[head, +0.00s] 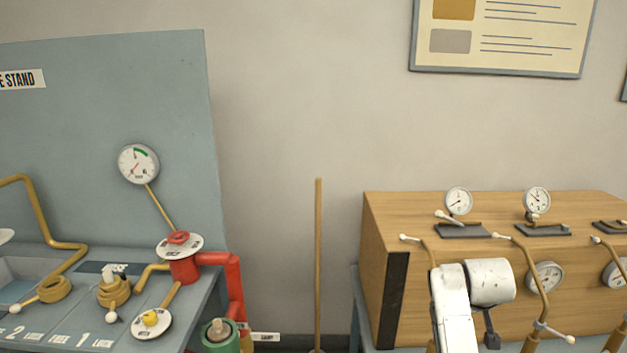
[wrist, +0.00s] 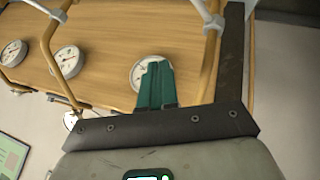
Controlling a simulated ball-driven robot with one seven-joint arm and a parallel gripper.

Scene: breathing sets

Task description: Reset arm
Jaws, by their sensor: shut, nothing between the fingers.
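My gripper (wrist: 156,68) shows in the wrist view with its two teal fingers together and nothing between them. In the head view my white arm stands folded in front of the same wooden cabinet (head: 385,215) at the right. My fingers cannot be made out there.
Brass pipes with white-tipped levers (head: 540,275) stand close around my arm. Gauges (head: 459,200) sit on the cabinet top. At the left is a grey-blue bench with a red valve body (head: 185,270), brass fittings and a green cylinder (head: 220,340). A thin wooden pole (head: 318,260) stands between.

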